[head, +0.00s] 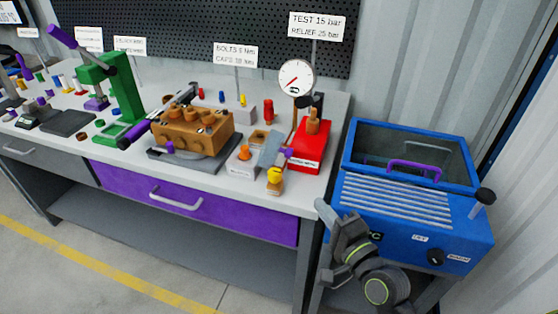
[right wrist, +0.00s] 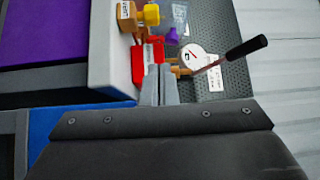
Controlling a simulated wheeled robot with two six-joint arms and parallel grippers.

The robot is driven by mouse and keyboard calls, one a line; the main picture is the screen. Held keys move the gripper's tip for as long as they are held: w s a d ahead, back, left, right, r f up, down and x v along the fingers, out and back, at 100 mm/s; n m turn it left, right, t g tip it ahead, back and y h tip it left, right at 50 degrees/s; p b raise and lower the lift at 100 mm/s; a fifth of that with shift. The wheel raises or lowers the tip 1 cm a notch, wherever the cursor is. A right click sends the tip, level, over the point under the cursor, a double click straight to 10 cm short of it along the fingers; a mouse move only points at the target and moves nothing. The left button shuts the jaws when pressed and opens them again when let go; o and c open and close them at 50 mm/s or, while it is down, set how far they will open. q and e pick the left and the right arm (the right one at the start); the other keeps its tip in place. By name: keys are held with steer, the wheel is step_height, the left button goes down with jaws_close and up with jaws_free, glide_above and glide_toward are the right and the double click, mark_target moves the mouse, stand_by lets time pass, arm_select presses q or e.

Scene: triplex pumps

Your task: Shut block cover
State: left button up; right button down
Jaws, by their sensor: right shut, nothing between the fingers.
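A clear tilted panel with a purple knob (head: 287,152), which I take to be the block cover (head: 270,148), stands beside the red test stand (head: 301,152) on the bench. It also shows in the right wrist view as a clear panel (right wrist: 177,12) with a purple knob (right wrist: 172,35). My right gripper (head: 321,206) is shut and empty, in front of the bench's right end and apart from the cover. Its closed fingers (right wrist: 160,84) point toward the red stand in the right wrist view. My left gripper is not in view.
A brown pump block (head: 192,130) sits on a grey plate left of the cover. A yellow-topped part (head: 274,180) stands near the front edge. A gauge (head: 296,77) rises behind the red stand. A blue tank (head: 415,222) with a purple-handled lid stands right of the bench.

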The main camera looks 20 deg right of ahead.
step_height(320, 180, up, 2)
steer(key=w+d+m+t, duration=0.1)
steer(key=m, duration=0.2)
steer(key=p, duration=0.3)
glide_toward(281, 145)
steer(key=w+d, duration=0.1)
steer(key=w, duration=0.2)
steer(key=shift+w+a+r+t, duration=0.15)
steer(key=shift+w+a+r, duration=0.15)
steer(key=shift+w+a, duration=0.25)
steer(key=shift+w+a+r+t, duration=0.15)
steer(key=shift+w+a+r, duration=0.2)
steer(key=shift+a, duration=0.4)
